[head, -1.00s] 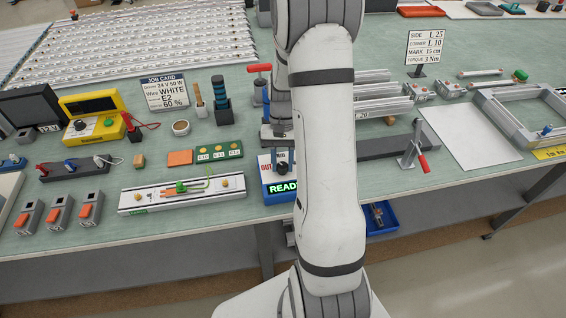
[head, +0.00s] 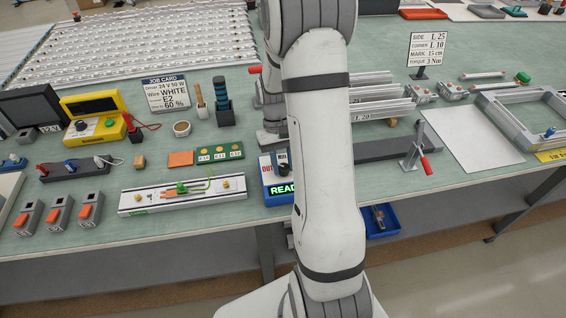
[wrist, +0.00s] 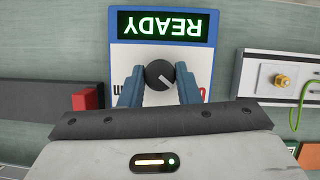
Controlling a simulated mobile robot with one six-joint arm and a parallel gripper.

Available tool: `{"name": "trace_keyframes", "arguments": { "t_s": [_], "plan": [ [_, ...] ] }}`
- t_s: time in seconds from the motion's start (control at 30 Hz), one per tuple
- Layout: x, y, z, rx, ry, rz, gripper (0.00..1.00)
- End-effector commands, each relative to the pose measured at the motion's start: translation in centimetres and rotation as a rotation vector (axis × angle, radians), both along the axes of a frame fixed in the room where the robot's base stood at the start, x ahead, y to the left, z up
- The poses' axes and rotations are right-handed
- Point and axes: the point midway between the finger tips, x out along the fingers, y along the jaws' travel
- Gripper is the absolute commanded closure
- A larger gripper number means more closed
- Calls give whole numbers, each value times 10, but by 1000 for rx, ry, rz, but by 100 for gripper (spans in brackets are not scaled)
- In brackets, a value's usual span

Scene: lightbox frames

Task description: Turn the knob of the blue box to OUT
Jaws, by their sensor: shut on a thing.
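The blue box (head: 266,190) stands near the front edge of the bench, partly behind my arm in the head view. Its white face has red OUT lettering on the left there and a lit green READY display (head: 283,189). In the wrist view the box (wrist: 113,57) appears upside down. Its dark round knob (wrist: 160,73) sits between the two blue fingers of my gripper (wrist: 160,86), which is shut on it. The knob's pale line slants to the lower right, toward the side with the red letter. The fingers cover most of both labels.
A white rail plate (head: 150,201) with a green wire lies left of the box. A green board (head: 220,151) and an orange block (head: 180,158) are behind that plate. A dark grey bar (head: 385,148) and a red-handled clamp (head: 424,160) lie to the right.

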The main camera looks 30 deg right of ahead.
Motion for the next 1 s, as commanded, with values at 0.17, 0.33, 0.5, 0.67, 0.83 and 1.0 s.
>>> {"name": "trace_keyframes", "arguments": {
  "t_s": [0.17,0.33,0.5,0.67,0.83,1.0],
  "plan": [
    [1,0,0,-1,-2,-1,66],
    [0,0,0,-1,-1,-1,52],
    [0,0,0,-1,-1,-1,49],
    [2,0,3,-1,-2,-1,49],
    [11,-2,24,-1,-6,-1,49],
    [22,-4,51,-1,-5,-1,49]
  ]
}}
